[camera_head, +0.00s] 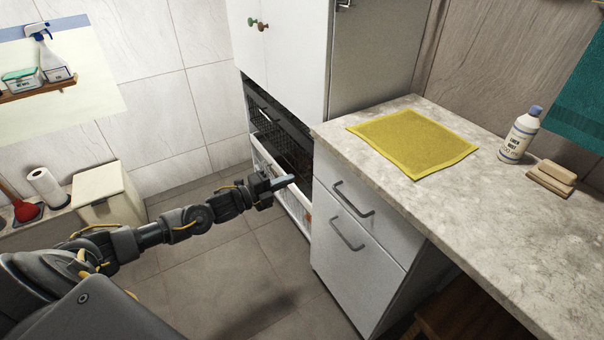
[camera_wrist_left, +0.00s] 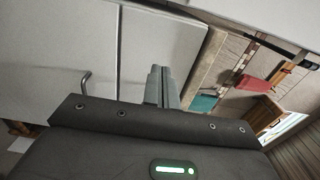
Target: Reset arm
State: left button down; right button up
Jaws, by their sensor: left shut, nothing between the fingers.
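My left arm reaches in from the left in the head view, and its gripper (camera_head: 284,182) is in the air in front of the counter's front left corner. The gripper is shut and empty. In the left wrist view its two fingers (camera_wrist_left: 163,86) lie together, with cabinet fronts behind them. My right gripper is in neither view.
A stone counter (camera_head: 480,215) on the right carries a yellow cloth (camera_head: 412,142), a bottle (camera_head: 520,135) and a wooden block (camera_head: 551,176). Below it is a white cabinet (camera_head: 355,255) with handles. A tall cabinet (camera_head: 285,50) has dark baskets (camera_head: 275,125) below. Floor is clear beneath my arm.

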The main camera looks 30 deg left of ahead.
pick_arm(q)
jog(key=shift+v, duration=1.85)
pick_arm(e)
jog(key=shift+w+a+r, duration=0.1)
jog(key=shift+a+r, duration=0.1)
